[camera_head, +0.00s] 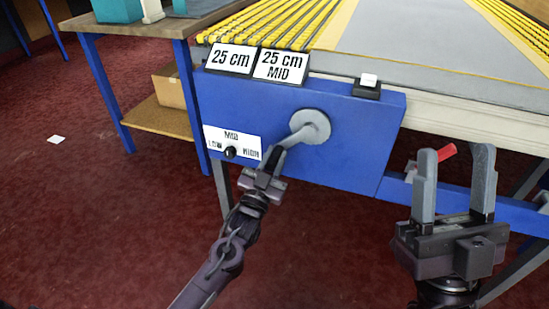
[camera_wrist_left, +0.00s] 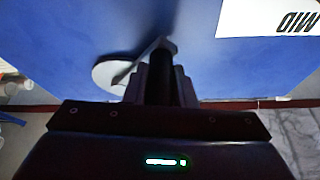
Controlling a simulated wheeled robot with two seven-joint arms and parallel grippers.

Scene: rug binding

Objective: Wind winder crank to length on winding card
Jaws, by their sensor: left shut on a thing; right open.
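The winder crank (camera_head: 314,125) is a grey disc with a short arm on the front of a blue box (camera_head: 350,150). Its arm points down and left. My left gripper (camera_head: 272,160) is shut on the crank's handle, which it mostly hides. In the left wrist view the grey crank disc (camera_wrist_left: 108,75) shows beside my left gripper (camera_wrist_left: 165,85), with the dark handle between its fingers. Two white cards stand on the box top: one reads "25 cm" (camera_head: 231,59), the other "25 cm MID" (camera_head: 281,67). My right gripper (camera_head: 455,165) is open, its fingers upright, right of the box.
A LOW-MID-HIGH plate (camera_head: 236,138) with a black knob (camera_head: 230,152) is left of the crank. A red piece (camera_head: 447,152) shows behind my right gripper's fingers. Yellow strips (camera_head: 285,22) lie on the table above. A wooden bench (camera_head: 150,27) stands left. Dark red floor is clear below.

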